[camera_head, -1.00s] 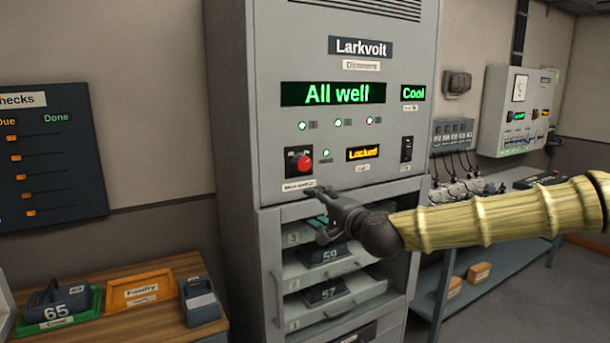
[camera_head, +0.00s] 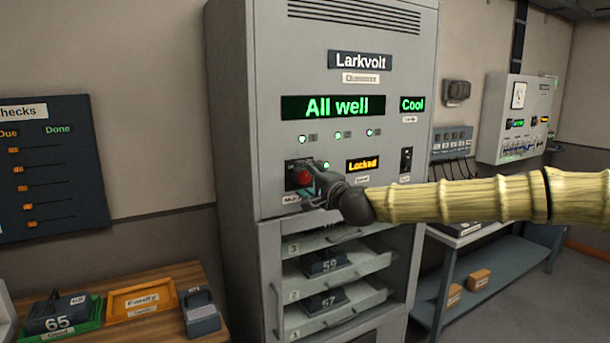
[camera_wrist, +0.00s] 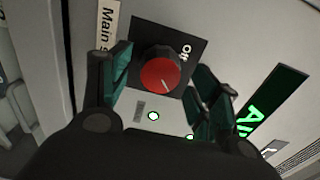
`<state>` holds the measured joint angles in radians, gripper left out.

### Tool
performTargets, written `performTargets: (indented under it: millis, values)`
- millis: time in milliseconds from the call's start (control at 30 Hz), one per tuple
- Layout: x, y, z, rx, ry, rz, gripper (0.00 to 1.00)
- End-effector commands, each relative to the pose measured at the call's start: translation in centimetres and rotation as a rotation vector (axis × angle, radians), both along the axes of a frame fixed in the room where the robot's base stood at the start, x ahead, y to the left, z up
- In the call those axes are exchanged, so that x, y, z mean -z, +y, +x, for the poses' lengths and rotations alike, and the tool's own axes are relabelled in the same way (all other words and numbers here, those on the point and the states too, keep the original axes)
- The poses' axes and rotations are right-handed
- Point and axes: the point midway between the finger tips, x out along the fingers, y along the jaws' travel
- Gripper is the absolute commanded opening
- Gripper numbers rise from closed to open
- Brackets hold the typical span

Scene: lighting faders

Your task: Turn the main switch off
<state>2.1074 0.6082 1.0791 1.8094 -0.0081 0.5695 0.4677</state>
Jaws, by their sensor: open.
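The main switch (camera_head: 304,176) is a red round knob on a dark plate, low on the left of the grey Larkvolt cabinet front. In the wrist view the red knob (camera_wrist: 160,74) shows a pale pointer line, with an "Off" mark on the plate and a "Main s..." label beside it. My gripper (camera_head: 314,182) is at the switch, partly covering its plate in the head view. In the wrist view my gripper (camera_wrist: 163,75) is open, with one finger on each side of the knob. I cannot tell whether the fingers touch it.
The cabinet display (camera_head: 333,107) reads "All well", and a smaller one reads "Cool". An amber display (camera_head: 362,164) reads "Locked". Open shelves (camera_head: 365,265) with dimmer modules lie below. A wooden bench (camera_head: 170,326) with trays stands left, and a blue-grey bench stands right.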

Motion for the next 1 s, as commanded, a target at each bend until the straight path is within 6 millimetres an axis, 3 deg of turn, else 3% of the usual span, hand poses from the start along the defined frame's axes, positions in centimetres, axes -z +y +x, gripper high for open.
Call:
performTargets:
  millis: [467, 533, 733, 1000]
  values:
    - [0.04, 0.69, 1.17, 0.000, 0.001, 0.001, 0.62]
    - [0.04, 0.68, 1.16, 0.000, 0.000, 0.000, 0.55]
    - [0.04, 0.65, 1.16, 0.000, 0.000, 0.000, 0.18]
    - [0.13, 0.63, 1.16, 0.000, -0.007, -0.014, 0.16]
